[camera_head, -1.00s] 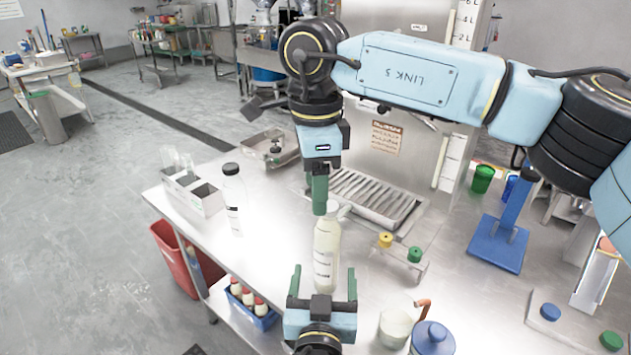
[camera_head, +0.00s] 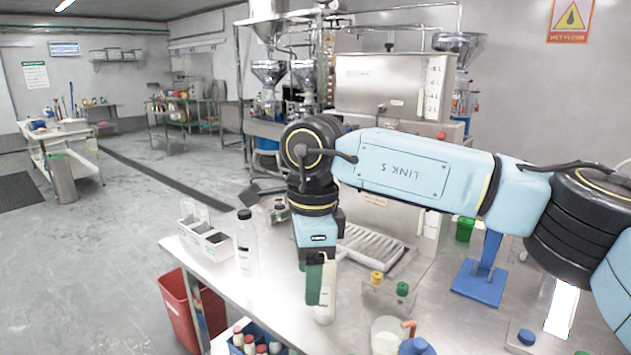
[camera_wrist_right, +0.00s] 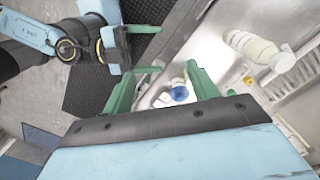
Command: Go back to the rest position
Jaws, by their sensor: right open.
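My right gripper (camera_head: 314,283) points down over the steel table in the head view. The right wrist view shows its two green fingers (camera_wrist_right: 162,90) apart with nothing held between them.
The steel table (camera_head: 275,312) holds a dark-capped bottle (camera_head: 246,240), a white divided holder (camera_head: 205,238), a small rack with yellow and green caps (camera_head: 390,288), a beaker (camera_head: 386,337) and a blue stand (camera_head: 480,281). A red bin (camera_head: 180,308) stands at its left.

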